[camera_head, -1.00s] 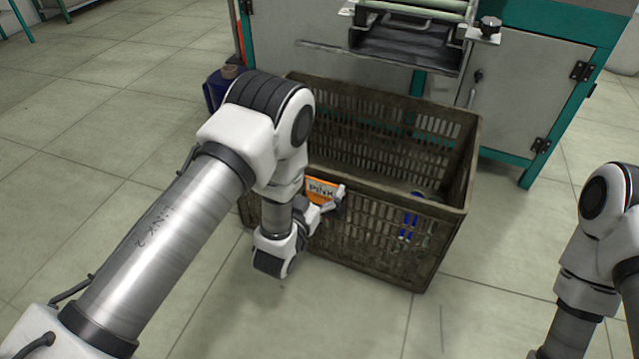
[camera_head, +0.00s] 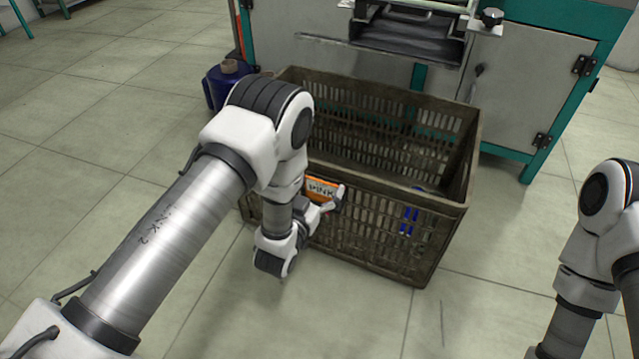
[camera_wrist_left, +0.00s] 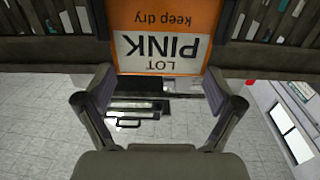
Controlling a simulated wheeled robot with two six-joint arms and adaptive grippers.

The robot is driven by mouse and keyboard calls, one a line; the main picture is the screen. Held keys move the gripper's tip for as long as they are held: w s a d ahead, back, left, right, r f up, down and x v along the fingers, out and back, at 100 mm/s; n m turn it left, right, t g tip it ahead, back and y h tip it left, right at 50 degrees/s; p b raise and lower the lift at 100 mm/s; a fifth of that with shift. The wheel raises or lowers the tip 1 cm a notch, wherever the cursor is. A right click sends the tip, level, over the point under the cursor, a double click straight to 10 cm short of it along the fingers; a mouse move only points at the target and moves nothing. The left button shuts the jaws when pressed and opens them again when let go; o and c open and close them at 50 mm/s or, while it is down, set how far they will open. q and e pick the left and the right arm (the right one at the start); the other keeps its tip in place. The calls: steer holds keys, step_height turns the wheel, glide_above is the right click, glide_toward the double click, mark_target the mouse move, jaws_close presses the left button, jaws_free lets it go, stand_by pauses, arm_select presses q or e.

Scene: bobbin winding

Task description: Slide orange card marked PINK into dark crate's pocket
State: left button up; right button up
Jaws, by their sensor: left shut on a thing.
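The orange card (camera_head: 319,189) marked PINK is upright at the near long wall of the dark crate (camera_head: 385,252), below the rim. My left gripper (camera_head: 334,198) is shut on the card, outside that wall. In the left wrist view the card (camera_wrist_left: 165,22) appears upside down, reading "LOT PINK" and "keep dry", with its edge between the two fingertips (camera_wrist_left: 160,76). The crate wall (camera_wrist_left: 50,52) shows on both sides of it. I cannot make out the pocket or tell whether the card is in it. My right arm shows at the right edge, its gripper out of frame.
The crate is mostly empty, with something blue (camera_head: 408,221) showing through its slots. A grey and teal machine (camera_head: 520,85) stands close behind it. A blue jug (camera_head: 222,88) stands at the crate's far left corner. The floor in front is clear.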

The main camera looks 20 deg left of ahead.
stand_by(0.3)
arm_select(q)
steer(key=o, duration=0.6)
steer(key=s, duration=0.7)
steer(key=shift+s+a, duration=0.25)
steer(key=shift+a, duration=0.2)
